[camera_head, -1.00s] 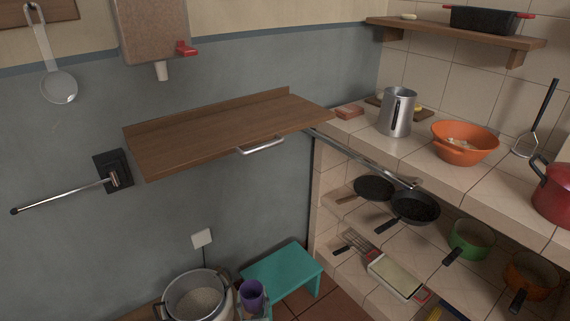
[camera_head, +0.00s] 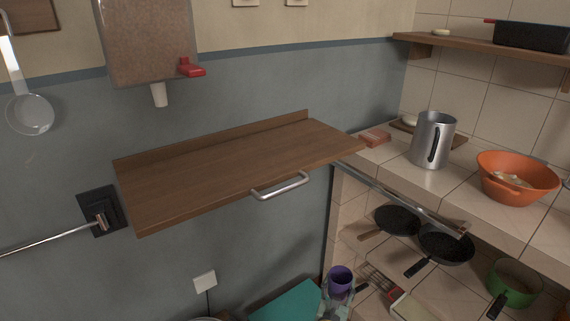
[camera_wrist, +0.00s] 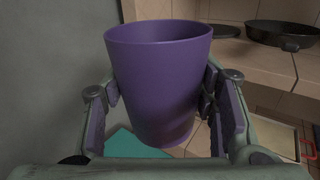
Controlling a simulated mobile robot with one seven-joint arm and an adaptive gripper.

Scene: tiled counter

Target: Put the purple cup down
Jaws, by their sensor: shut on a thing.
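The purple cup (camera_head: 340,280) shows upright near the bottom of the head view, below the right end of the wooden wall shelf. My gripper (camera_head: 338,300) is just under and around it there. In the wrist view the cup (camera_wrist: 158,80) fills the middle, its rim toward the top. My gripper (camera_wrist: 162,110) has one finger on each side of the cup and is shut on it. The cup is held in the air, with a teal surface and floor tiles seen far below it.
The wooden wall shelf (camera_head: 220,172) is bare, with a metal handle (camera_head: 281,186) at its front. A metal rail (camera_head: 400,200) runs along the tiled counter (camera_head: 382,152), which holds a metal mug (camera_head: 432,140) and an orange bowl (camera_head: 515,180). A teal stool (camera_head: 288,305) stands below.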

